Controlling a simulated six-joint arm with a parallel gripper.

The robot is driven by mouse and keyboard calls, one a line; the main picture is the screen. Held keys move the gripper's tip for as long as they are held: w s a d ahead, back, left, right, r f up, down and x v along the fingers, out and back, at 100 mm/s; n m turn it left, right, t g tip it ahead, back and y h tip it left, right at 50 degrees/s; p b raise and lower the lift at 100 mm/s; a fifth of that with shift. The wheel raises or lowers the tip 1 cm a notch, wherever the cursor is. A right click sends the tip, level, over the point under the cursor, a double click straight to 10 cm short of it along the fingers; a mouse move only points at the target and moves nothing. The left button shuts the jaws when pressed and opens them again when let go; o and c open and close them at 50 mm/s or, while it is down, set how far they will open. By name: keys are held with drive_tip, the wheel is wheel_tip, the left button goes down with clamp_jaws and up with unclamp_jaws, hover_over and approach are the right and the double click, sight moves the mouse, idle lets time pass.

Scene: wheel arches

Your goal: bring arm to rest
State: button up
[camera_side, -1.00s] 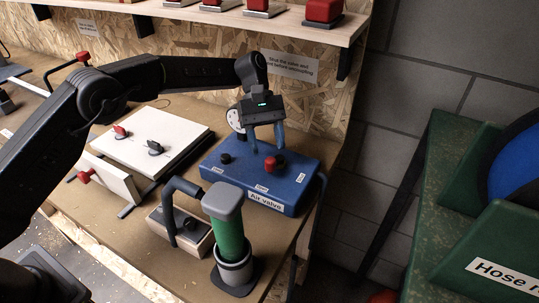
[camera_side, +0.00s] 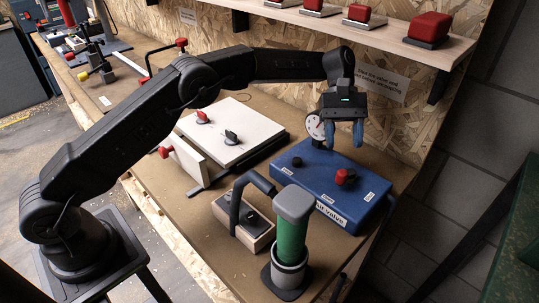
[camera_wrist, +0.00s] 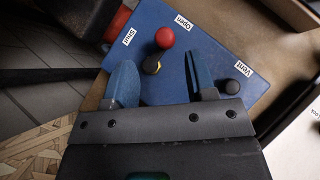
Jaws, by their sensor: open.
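My gripper (camera_side: 343,146) is open and empty above the blue air valve box (camera_side: 325,212), apart from it. The box has a red knob (camera_side: 345,176), a black knob (camera_side: 297,162) and white labels; a round white gauge (camera_side: 315,126) stands behind it. In the wrist view, my gripper (camera_wrist: 158,57) shows two spread blue fingers over the blue box (camera_wrist: 205,60). The red knob (camera_wrist: 165,37) and a yellow-and-black part (camera_wrist: 152,64) show beyond and between them. The red knob lies nearer the "Open" label than the "Vent" label.
A green cylinder with a grey cap (camera_side: 291,235) and a box with a black handle (camera_side: 245,225) stand in front. A white panel (camera_side: 232,133) lies left, under my arm. A shelf (camera_side: 340,28) with several red-topped items runs above, behind my gripper.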

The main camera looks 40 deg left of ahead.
drive_tip(key=s+a+r+m+t+y, duration=0.1)
drive_tip(key=s+a+r+m+t, duration=0.1)
drive_tip(key=s+a+r+t, duration=0.35)
drive_tip(key=s+a+r+m+t+y, duration=0.1)
drive_tip(key=s+a+r+m+t, duration=0.1)
drive_tip(key=s+r, duration=0.55)
drive_tip(key=s+a+f+m+t+y, duration=0.2)
drive_tip(key=s+a, duration=0.3)
drive_tip(key=s, duration=0.4)
drive_tip(key=s+a+f+m+t+y, duration=0.2)
drive_tip(key=s+a, duration=0.2)
drive_tip(key=s, duration=0.5)
drive_tip(key=shift+s+a+f+m+y, duration=0.25)
drive_tip(key=shift+s+a+m+y, duration=0.05)
drive_tip(key=shift+a+m, duration=0.1)
